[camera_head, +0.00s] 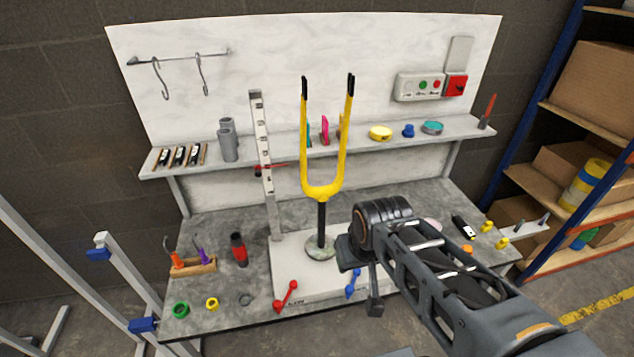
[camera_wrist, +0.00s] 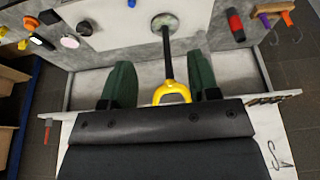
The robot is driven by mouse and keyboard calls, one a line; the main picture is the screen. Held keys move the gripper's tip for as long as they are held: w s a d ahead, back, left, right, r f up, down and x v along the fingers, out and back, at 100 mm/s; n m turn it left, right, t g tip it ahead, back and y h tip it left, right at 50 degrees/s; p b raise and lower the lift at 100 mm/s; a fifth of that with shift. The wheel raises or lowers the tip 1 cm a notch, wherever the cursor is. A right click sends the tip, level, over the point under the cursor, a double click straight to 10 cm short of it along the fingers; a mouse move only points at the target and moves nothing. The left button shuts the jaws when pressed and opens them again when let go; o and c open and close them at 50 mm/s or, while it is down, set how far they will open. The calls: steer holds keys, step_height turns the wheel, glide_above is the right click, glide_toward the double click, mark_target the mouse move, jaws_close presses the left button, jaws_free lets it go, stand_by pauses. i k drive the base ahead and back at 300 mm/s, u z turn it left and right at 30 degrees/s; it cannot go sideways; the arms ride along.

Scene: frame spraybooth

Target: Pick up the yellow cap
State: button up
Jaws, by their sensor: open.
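Two small yellow plug-like pieces stand at the right end of the workbench, the rear one (camera_head: 487,227) and the front one (camera_head: 502,243); I cannot tell for sure which is the yellow cap. Yellow pieces also show at the far left of the wrist view (camera_wrist: 22,45). A yellow ring (camera_head: 211,304) lies at the bench's front left. My gripper (camera_head: 360,278) is open, above the bench right of the fork stand and left of the yellow plugs. In the wrist view its dark green fingers (camera_wrist: 163,85) are apart, with the fork visible between them.
A tall yellow fork (camera_head: 323,190) stands upright on a pale base plate (camera_head: 300,287). A red clamp-like piece (camera_head: 287,295), a black device (camera_head: 464,227) and an orange piece (camera_head: 468,248) lie on the bench. The shelf (camera_head: 285,150) with a yellow disc (camera_head: 380,133) runs behind.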

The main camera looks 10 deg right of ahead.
mark_target(502, 244)
steer(key=z, duration=2.25)
steer(key=k, duration=0.4)
steer(key=z, duration=0.75)
steer(key=i, duration=1.5)
steer(key=u, duration=1.45)
steer(key=i, duration=0.75)
steer(key=u, duration=0.75)
